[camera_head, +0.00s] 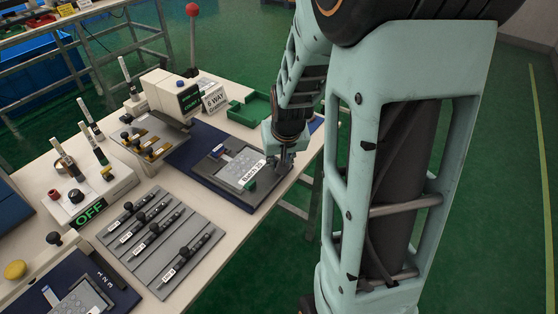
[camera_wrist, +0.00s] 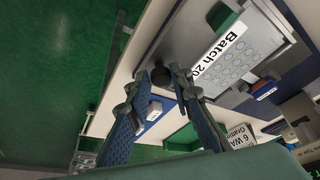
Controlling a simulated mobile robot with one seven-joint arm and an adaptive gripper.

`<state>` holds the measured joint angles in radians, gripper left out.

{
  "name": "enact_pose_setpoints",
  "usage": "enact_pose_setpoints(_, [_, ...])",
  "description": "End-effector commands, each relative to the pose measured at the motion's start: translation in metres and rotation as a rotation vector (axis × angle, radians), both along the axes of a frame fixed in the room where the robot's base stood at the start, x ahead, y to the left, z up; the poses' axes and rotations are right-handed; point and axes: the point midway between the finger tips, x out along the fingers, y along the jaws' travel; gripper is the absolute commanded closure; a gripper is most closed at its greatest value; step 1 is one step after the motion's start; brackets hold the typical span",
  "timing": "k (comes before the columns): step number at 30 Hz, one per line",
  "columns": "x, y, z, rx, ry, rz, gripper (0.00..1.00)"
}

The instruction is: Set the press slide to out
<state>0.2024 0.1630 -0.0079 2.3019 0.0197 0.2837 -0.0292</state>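A grey plate with a keypad-like film and a "Batch 20" label (camera_head: 232,165) lies on a dark blue base (camera_head: 195,148) at the right of the bench. It also shows in the wrist view, with the label (camera_wrist: 222,48) towards me. I take this plate to be the press slide, but no lettering says so. A small dark round knob (camera_wrist: 160,75) sits by its near edge. My gripper (camera_head: 284,160) is over the right edge of the plate in the head view. In the wrist view its fingers (camera_wrist: 154,80) are apart and empty, with the knob just beyond and between their tips.
A white machine with a dark display (camera_head: 188,98) and a "6 WAY" sign (camera_head: 214,98) stand behind the plate. A green tray (camera_head: 250,108) is beyond. Several slide levers sit on a grey panel (camera_head: 160,235) at front left. Green floor lies right of the bench.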

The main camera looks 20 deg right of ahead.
Motion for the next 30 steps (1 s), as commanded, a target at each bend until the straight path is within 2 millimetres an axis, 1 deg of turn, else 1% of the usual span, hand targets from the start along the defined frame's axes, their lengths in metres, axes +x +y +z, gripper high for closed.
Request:
enact_pose_setpoints(1, [-0.003,-0.002,-0.002,0.0,0.008,-0.005,0.74])
enact_pose_setpoints(3, [-0.003,-0.002,-0.002,0.001,0.007,-0.004,0.67])
enact_pose_setpoints(4, [-0.003,-0.002,-0.001,0.0,0.006,-0.004,0.64])
enact_pose_setpoints(14, [-0.002,0.0,0.002,0.0,0.001,-0.002,0.64])
enact_pose_setpoints(17, [-0.004,0.0,0.01,-0.001,-0.002,-0.002,0.64])
enact_pose_setpoints(24, [-0.017,0.002,0.041,-0.001,-0.002,-0.002,0.64])
enact_pose_setpoints(30, [-0.025,0.004,0.061,-0.001,0.0,-0.003,0.64])
